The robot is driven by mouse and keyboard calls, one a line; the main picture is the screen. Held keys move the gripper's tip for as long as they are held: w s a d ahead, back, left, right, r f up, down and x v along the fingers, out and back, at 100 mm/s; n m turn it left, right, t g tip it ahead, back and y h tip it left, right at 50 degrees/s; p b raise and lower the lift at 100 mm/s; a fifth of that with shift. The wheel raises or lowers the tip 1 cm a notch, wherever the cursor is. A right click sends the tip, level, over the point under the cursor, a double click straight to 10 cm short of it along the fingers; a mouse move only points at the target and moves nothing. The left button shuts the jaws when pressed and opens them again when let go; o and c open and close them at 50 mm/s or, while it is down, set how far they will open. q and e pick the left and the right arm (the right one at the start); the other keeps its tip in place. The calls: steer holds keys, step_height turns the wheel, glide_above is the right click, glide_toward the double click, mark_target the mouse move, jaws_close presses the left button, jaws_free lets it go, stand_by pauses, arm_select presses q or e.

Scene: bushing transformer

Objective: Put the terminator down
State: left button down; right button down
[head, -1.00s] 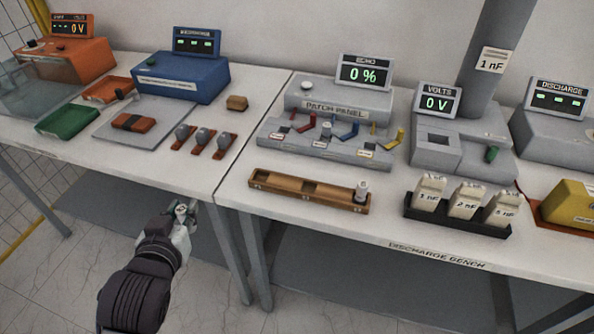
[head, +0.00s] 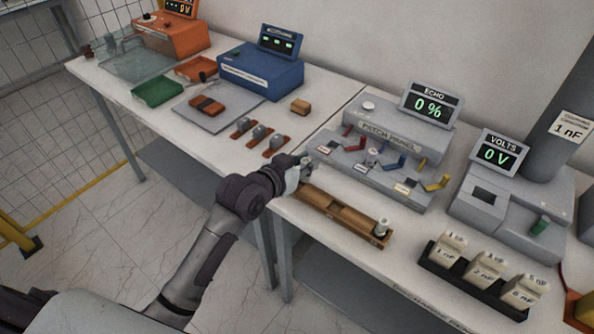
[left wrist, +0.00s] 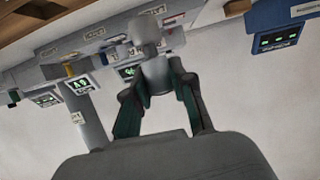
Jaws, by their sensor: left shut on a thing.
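My left gripper (head: 303,170) is near the left end of the wooden rack (head: 318,207), in front of the patch panel. In the left wrist view its two dark green fingers (left wrist: 157,92) are shut on a pale grey, stubby terminator (left wrist: 154,70). In the head view the held terminator is mostly hidden by the gripper, and I cannot tell whether it touches the rack. A second pale cylindrical piece (head: 382,227) stands upright at the rack's right end. The rack's middle looks empty. My right gripper is not in view.
The grey patch panel (head: 375,170) with coloured levers stands just behind the rack. A black tray (head: 470,283) with several labelled blocks is to the right. Three bulb-like pieces on red-brown bases (head: 261,134) are on the left table. A volts unit (head: 500,152) stands behind the tray.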

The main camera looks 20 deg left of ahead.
arm_select(q)
steer(key=a+f, duration=0.1)
steer(key=w+a, duration=0.1)
steer(key=shift+w+a+f, duration=0.1)
steer(key=shift+a+f, duration=0.2)
steer(key=shift+f, duration=0.05)
step_height(320, 180, down, 4)
steer(key=shift+r+p, duration=0.1)
steer(key=shift+p, duration=0.3)
steer(key=c, duration=1)
jaws_free()
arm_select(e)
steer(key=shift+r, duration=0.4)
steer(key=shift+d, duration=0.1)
